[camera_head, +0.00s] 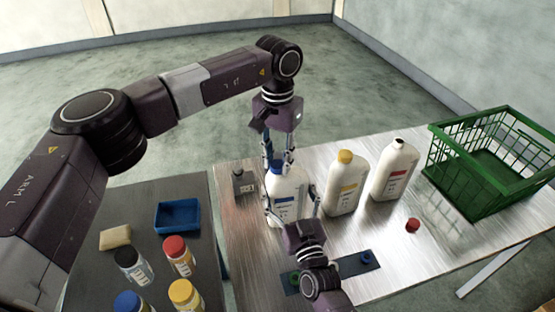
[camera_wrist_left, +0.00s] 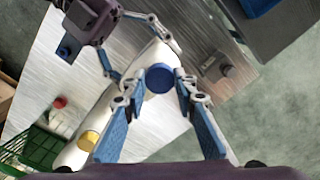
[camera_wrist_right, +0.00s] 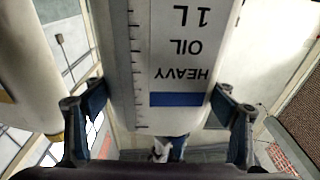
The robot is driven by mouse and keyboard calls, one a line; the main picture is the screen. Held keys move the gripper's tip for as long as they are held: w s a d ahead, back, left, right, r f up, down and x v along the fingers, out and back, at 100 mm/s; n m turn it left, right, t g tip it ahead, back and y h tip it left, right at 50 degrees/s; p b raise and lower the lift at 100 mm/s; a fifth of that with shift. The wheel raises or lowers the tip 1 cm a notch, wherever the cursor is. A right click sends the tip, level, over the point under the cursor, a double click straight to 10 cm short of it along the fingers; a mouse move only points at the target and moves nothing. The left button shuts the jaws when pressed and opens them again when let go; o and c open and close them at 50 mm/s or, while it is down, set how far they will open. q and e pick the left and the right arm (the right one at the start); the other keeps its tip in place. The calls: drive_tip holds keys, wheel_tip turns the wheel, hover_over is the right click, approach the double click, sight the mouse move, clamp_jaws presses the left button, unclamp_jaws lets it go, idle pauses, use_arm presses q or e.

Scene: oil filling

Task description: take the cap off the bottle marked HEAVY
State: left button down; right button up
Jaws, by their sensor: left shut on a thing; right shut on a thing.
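The bottle marked HEAVY (camera_head: 287,200) stands upright on the metal table, white with a blue stripe. Its label shows upside down in the right wrist view (camera_wrist_right: 180,60). Its blue cap (camera_wrist_left: 159,78) sits at the bottle's mouth, between the fingers of my left gripper (camera_wrist_left: 160,85). The left gripper reaches down from above in the head view (camera_head: 277,160) and is shut on the cap. My right gripper (camera_head: 292,212) is shut around the bottle body from the near side, one finger on each side, as the right wrist view also shows (camera_wrist_right: 158,105).
A yellow-capped bottle (camera_head: 345,185) and an uncapped red-striped bottle (camera_head: 394,172) stand to the right. A red cap (camera_head: 412,225) lies before them. A green basket (camera_head: 480,185) is at far right. A dark strip (camera_head: 350,266) lies in front. Jars and a blue tray (camera_head: 177,217) occupy the left table.

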use_arm(q)
drive_tip(key=n, duration=2.1)
drive_tip(key=shift+r+n, duration=0.1)
drive_tip(key=shift+n, duration=0.2)
drive_tip(key=n, duration=2.7)
drive_tip(key=shift+r, duration=0.1)
drive_tip(key=n, duration=0.5)
drive_tip(key=shift+n, duration=0.3)
drive_tip(key=shift+r, duration=0.15)
